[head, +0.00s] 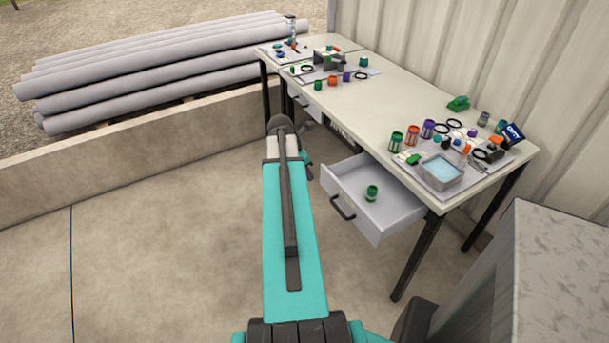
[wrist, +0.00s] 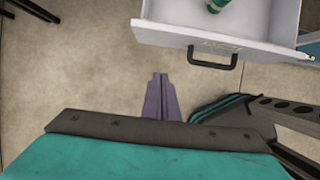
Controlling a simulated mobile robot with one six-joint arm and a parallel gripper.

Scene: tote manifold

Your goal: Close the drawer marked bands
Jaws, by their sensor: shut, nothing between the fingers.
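An open white drawer (head: 385,222) sticks out from under the table in the head view, with a dark handle (head: 343,208) on its front. A green jar (head: 371,193) stands inside it. In the wrist view the drawer front (wrist: 165,36) is near the top, with its handle (wrist: 213,60) facing me. A small label (wrist: 222,45) sits above the handle, too small to read. My gripper (wrist: 160,78) is shut and empty, in front of the drawer and left of the handle in the picture, apart from it. The arm hides most of it in the head view.
The table (head: 400,95) carries jars, a blue-filled tray (head: 440,172) and small parts. Another drawer (head: 306,106) is farther along it. A grey block (head: 560,270) stands at right, a low wall (head: 130,140) and pipes (head: 160,70) at left. The floor (head: 150,250) is clear.

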